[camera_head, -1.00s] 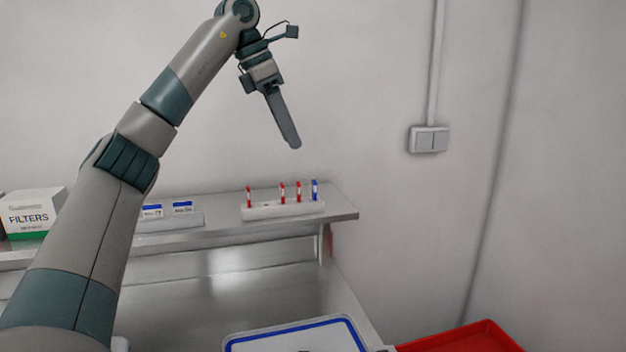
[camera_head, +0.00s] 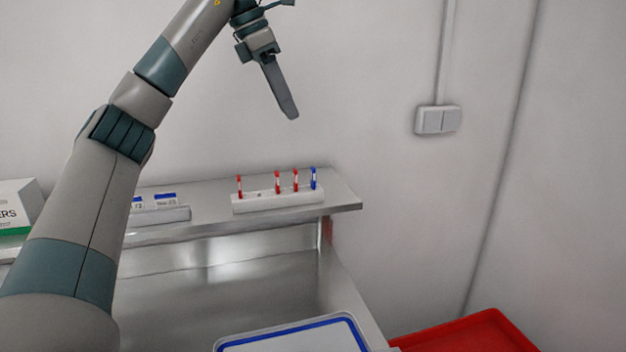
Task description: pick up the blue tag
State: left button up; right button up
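The blue tag (camera_head: 313,178) stands upright at the right end of a white rack (camera_head: 277,202) on the metal shelf. Several red tags, one of them this red tag (camera_head: 239,186), stand in the same rack to its left. My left gripper (camera_head: 288,108) hangs in the air above the rack, pointing down and clearly apart from the tags. Its fingers overlap from this side, so I cannot tell whether they are open or shut. My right gripper is not in view.
The metal shelf (camera_head: 345,195) holds a label holder (camera_head: 170,214) and a white filters box (camera_head: 15,205) at left. Below are a blue-rimmed tray (camera_head: 300,330) and a red tray (camera_head: 470,335). A wall switch (camera_head: 438,120) is at right.

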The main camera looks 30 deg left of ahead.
pick_arm(q)
jog(key=f, duration=0.1)
jog(key=p, duration=0.1)
send_near(312, 168)
jog(key=x, duration=0.5)
jog(key=shift+d+f, duration=0.1)
jog(key=shift+d, duration=0.35)
jog(key=shift+w+f+p, duration=0.3)
jog(key=shift+f+p, duration=0.4)
jog(key=shift+p, duration=0.05)
jog(key=x, duration=0.1)
jog(key=p+x, duration=0.1)
jog(key=x, duration=0.1)
jog(key=shift+a, duration=0.3)
jog(key=shift+w+d+f, duration=0.1)
jog(key=shift+w+f, duration=0.05)
jog(key=shift+f, duration=0.2)
grip_shut()
